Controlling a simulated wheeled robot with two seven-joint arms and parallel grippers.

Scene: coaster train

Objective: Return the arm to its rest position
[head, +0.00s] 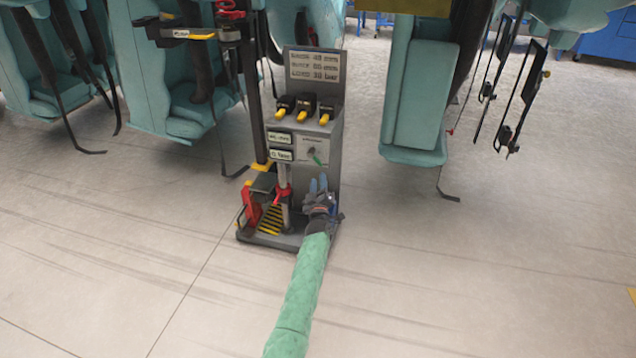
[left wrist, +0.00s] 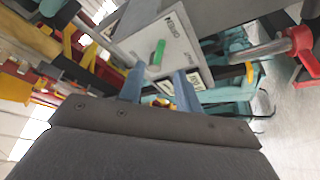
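My left arm in its green sleeve (head: 303,290) reaches forward from the bottom of the head view. My left gripper (head: 318,184) is at its end, in front of the lower part of a grey control stand (head: 333,150). Its two blue fingers are apart with nothing between them, as the left wrist view also shows (left wrist: 160,86). A small green lever (head: 316,158) on the stand's light panel is just above the fingertips. In the left wrist view the lever (left wrist: 157,52) is beyond the fingers, apart from them. My right gripper is not in view.
The stand carries black and yellow handles (head: 305,107), a sign (head: 314,66) and a red part (head: 252,203) at its lower left. Teal seats with hanging straps stand behind at left (head: 160,85) and right (head: 415,110). The floor (head: 470,270) around my arm is clear.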

